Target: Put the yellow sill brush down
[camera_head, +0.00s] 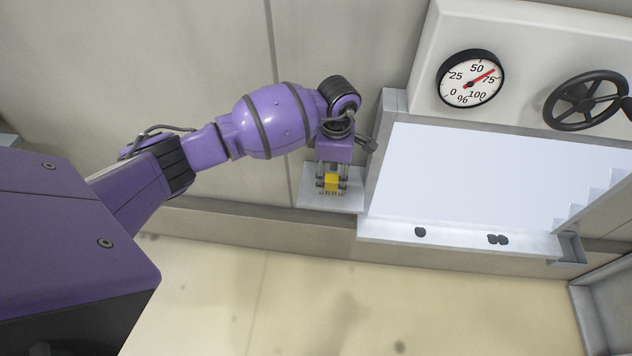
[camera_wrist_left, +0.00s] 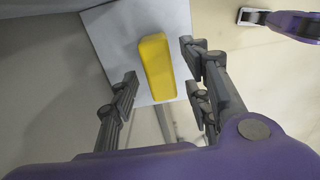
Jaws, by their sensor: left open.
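The yellow sill brush (camera_head: 331,183) stands on a small pale shelf plate (camera_head: 311,199) left of the large bright basin, with its bristle side down. In the left wrist view the brush (camera_wrist_left: 157,68) shows from above as a yellow block on the plate (camera_wrist_left: 107,37). My left gripper (camera_head: 332,176) points down over the brush and is open. In the left wrist view its fingers (camera_wrist_left: 160,75) stand on both sides of the brush, with a visible gap on each side.
The bright basin (camera_head: 470,175) has a front sill with dark lumps (camera_head: 497,239) and (camera_head: 420,232). Above it are a percent gauge (camera_head: 470,77) and a dark handwheel (camera_head: 585,100). A small open bin (camera_head: 570,248) hangs at the sill's right end. The floor in front is clear.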

